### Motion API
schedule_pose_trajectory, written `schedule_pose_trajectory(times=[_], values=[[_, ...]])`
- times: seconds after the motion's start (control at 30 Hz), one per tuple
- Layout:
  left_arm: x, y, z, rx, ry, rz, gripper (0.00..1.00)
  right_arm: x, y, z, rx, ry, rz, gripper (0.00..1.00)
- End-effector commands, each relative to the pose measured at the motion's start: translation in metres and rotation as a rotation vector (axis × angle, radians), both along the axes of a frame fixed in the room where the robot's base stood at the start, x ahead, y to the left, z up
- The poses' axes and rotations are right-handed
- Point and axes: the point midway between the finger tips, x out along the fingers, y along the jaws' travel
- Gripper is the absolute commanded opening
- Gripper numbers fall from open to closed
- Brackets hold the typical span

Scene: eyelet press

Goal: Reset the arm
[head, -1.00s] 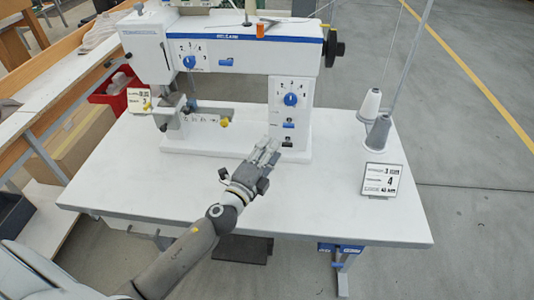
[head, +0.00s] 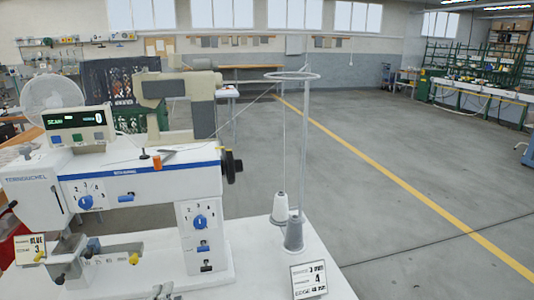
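The white press machine (head: 120,185) stands on a white table (head: 262,262) at the left of the head view. It has a blue stripe, two blue dials (head: 200,221) and a black handwheel (head: 232,166) on its right end. Only the grey fingertips of my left gripper (head: 162,291) show at the bottom edge, in front of the machine's base. The rest of that arm is below the picture, and I cannot tell whether the fingers are open or shut. My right gripper is not in view.
Two thread cones (head: 293,234) and a thread stand (head: 304,140) are on the table's right side, with a sign card (head: 309,279) before them. A display box (head: 78,127) sits above the machine. Open grey floor with a yellow line (head: 400,185) lies to the right.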

Motion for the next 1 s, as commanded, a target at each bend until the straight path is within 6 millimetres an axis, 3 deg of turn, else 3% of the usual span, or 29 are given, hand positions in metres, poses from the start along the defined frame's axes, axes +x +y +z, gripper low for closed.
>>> schedule_pose_trajectory(times=[0.17, 0.4, 0.6, 0.8, 1.0], values=[[-0.059, 0.023, -0.044, -0.366, 0.223, 0.238, 0.36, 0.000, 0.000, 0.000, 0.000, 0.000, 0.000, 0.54], [-0.156, 0.006, -0.099, -0.738, 0.585, 0.466, 0.36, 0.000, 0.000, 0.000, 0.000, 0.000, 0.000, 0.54], [-0.219, -0.022, -0.116, -0.902, 0.821, 0.555, 0.36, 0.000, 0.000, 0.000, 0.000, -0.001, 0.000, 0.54], [-0.276, -0.052, -0.116, -1.007, 1.036, 0.605, 0.36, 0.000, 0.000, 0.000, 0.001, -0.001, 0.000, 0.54], [-0.261, -0.051, -0.165, -0.991, 1.042, 0.615, 0.36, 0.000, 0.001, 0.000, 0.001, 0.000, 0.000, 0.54]])
